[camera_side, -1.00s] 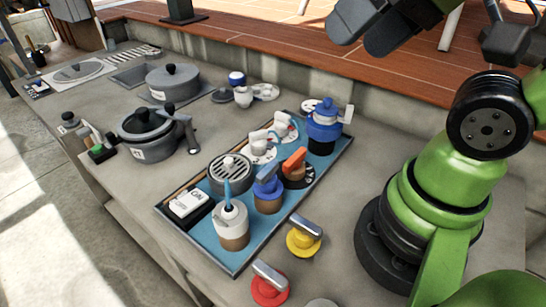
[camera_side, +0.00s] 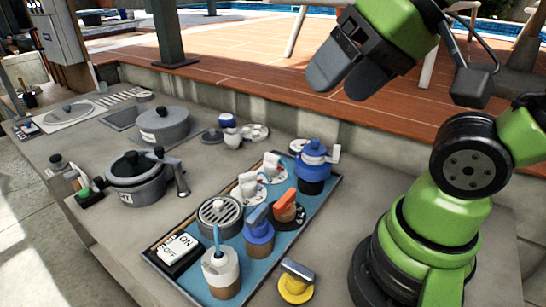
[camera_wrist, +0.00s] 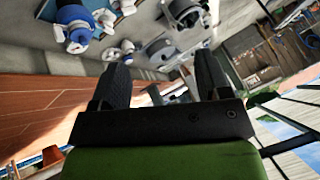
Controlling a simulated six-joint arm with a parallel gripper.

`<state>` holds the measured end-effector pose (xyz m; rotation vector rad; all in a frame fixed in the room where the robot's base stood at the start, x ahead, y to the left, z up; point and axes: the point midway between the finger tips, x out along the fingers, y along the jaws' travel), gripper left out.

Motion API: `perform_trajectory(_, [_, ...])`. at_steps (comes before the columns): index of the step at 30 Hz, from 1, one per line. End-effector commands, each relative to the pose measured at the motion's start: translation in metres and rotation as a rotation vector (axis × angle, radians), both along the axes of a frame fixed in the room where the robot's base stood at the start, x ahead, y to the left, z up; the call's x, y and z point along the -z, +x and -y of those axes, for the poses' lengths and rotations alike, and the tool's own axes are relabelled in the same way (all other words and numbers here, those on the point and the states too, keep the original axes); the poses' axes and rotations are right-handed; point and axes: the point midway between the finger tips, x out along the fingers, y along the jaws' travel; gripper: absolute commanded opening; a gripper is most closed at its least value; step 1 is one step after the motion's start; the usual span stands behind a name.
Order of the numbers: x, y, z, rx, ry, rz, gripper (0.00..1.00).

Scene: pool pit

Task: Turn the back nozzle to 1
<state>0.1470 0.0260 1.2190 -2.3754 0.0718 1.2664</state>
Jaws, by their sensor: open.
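Two white nozzles on round dial plates stand in the blue tray (camera_side: 262,268). The farther one, which looks like the back nozzle (camera_side: 272,163), sits left of a blue-topped canister; the nearer one (camera_side: 249,185) is in front of it. The numbers on their dials are too small to read. My gripper (camera_side: 338,82) is open and empty, high above and to the right of the tray, apart from both nozzles. In the wrist view my gripper (camera_wrist: 162,75) shows two dark, spread fingers with nothing between them. White nozzle parts show at the upper left there.
The blue-topped canister (camera_side: 314,158) with a side handle stands beside the back nozzle. Orange (camera_side: 286,206) and blue (camera_side: 259,224) handled knobs and an ON/OFF switch (camera_side: 178,248) share the tray. A yellow-based knob (camera_side: 296,283) is outside it. Pots (camera_side: 163,125) stand left.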

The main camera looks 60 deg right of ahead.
Motion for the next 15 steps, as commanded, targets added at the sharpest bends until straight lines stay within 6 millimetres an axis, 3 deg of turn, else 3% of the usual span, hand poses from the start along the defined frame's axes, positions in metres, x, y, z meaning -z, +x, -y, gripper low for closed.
perform_trajectory(4, [-0.005,0.026,0.008,0.102,0.03,-0.08,0.7])
perform_trajectory(8, [-0.004,0.066,0.025,0.264,0.075,-0.189,0.7])
perform_trajectory(15, [0.03,0.141,0.068,0.596,0.149,-0.383,0.7])
